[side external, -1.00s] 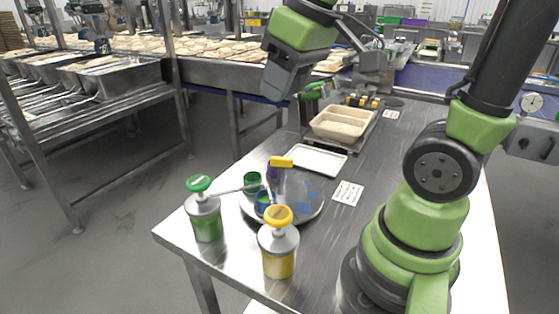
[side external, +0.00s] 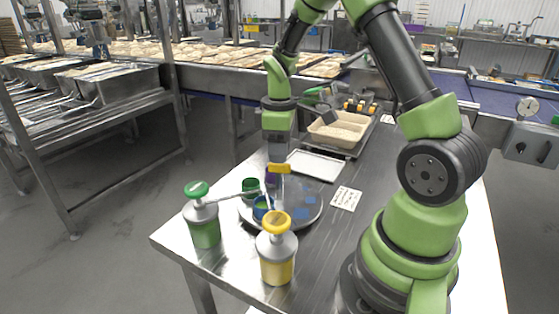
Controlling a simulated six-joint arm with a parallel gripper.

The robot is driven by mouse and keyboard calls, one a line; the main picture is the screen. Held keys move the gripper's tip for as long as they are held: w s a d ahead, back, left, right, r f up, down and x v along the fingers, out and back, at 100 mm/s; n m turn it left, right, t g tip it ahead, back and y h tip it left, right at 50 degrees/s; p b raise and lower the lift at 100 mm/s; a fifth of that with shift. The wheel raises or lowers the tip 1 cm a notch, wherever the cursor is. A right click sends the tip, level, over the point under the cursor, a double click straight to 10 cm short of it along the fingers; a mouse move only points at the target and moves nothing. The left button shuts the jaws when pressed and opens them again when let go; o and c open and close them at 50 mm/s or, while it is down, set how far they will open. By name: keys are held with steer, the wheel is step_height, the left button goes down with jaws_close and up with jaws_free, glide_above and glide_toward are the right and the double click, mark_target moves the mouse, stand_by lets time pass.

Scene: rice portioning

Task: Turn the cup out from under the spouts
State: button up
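A round grey turntable (side external: 316,211) with blue patches sits near the table's front corner. A blue cup (side external: 262,209) and a green cup (side external: 250,186) stand on its left side. The spouts of the green pump bottle (side external: 204,222) and the yellow pump bottle (side external: 277,257) reach over the blue cup. A yellow handle (side external: 280,169) stands up from the turntable's middle. My gripper (side external: 279,160) points down right at the handle. Whether its fingers touch or hold the handle is hidden. A purple item (side external: 270,180), perhaps another cup, shows partly behind the handle post.
A white tray (side external: 317,166) lies behind the turntable, and a beige divided container of rice (side external: 338,131) stands further back. A printed card (side external: 346,198) lies to the right. Both pump bottles stand close in front of the turntable.

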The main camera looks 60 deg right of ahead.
mark_target(279, 184)
steer(key=shift+f, duration=1.65)
steer(key=shift+c, duration=0.4)
jaws_close()
steer(key=shift+n, duration=6.4)
steer(key=shift+r+n, duration=0.1)
steer(key=shift+n, duration=0.5)
